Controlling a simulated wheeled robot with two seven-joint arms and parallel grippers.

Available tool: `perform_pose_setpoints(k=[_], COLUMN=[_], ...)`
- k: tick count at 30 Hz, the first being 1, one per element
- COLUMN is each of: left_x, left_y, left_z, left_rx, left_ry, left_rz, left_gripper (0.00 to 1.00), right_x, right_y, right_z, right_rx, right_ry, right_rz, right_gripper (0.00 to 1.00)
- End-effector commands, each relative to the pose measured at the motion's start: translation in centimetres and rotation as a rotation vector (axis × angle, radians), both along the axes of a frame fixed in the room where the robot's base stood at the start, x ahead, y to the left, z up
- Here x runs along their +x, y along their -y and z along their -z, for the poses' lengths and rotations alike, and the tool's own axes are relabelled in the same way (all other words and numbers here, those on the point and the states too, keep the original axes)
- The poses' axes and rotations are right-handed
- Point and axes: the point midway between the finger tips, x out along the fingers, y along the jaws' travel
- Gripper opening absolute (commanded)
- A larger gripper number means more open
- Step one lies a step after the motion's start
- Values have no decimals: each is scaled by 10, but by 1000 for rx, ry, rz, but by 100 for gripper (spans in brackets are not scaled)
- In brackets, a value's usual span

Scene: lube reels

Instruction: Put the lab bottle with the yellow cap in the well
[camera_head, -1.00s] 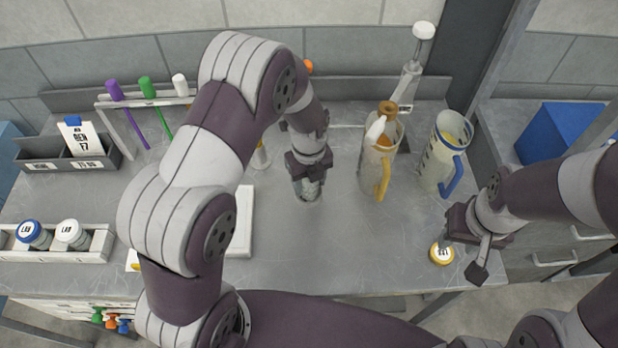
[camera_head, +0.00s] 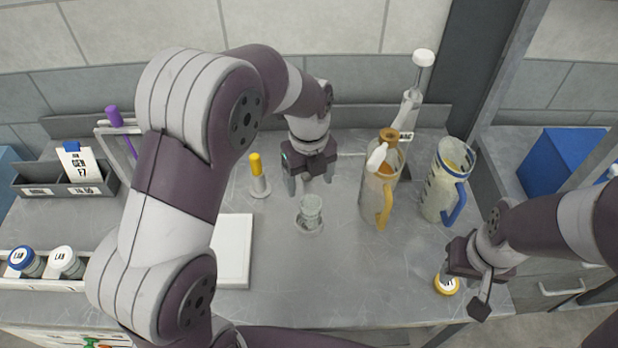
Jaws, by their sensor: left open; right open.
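A small clear open jar (camera_head: 311,208) stands upright on the middle of the grey bench, with no cap on it. It looks like a lab bottle's body. My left gripper (camera_head: 310,184) is open and empty, just above and behind the jar. A round yellow cap with a white label (camera_head: 447,284) lies near the bench's right front edge. No bottle body shows under it. My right gripper (camera_head: 462,290) is open, with one finger right at the cap. A white rack (camera_head: 45,285) at the left holds a blue-capped bottle (camera_head: 26,262) and a white-capped bottle (camera_head: 67,262). My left arm hides its right part.
A yellow-topped marker stand (camera_head: 258,178) and a white pad (camera_head: 234,250) are left of the jar. A brown-topped jug with a yellow handle (camera_head: 382,182) and a blue-handled jug (camera_head: 446,180) stand at right. The bench front, right of the pad, is clear.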

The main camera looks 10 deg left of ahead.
Motion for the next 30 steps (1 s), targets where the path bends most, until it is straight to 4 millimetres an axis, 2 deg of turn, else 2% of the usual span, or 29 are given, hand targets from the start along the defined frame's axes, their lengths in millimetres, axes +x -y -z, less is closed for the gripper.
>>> perform_pose_setpoints(k=[2, 5, 8, 12, 15, 18, 22, 30], left_x=[-1, -10, -34, -78, -107, -127, -138, -139], left_y=[-1, -7, -20, -40, -50, -55, -58, -58], left_z=[-7, -11, -10, -4, 0, 4, 7, 7], left_rx=[0, -3, -15, -60, -99, -131, -151, -151], left_ry=[0, 8, 26, 53, 58, 53, 48, 47], left_rz=[-13, -198, -652, -1447, -1923, -2246, -2431, -2446], left_gripper=[77, 77, 77, 77, 77, 77, 77, 77], right_x=[0, 0, 0, 0, 0, 0, 0, 0], right_y=[0, 0, 0, 0, 0, 0, 0, 0], right_z=[2, 2, 1, 1, 1, 1, 1, 1], right_rx=[0, 0, 0, 0, 0, 0, 0, 0], right_ry=[0, 0, 0, 0, 0, 0, 0, 0], right_rz=[0, 0, 0, 0, 0, 0, 0, 0], right_gripper=[43, 43, 43, 43, 43, 43, 43, 43])
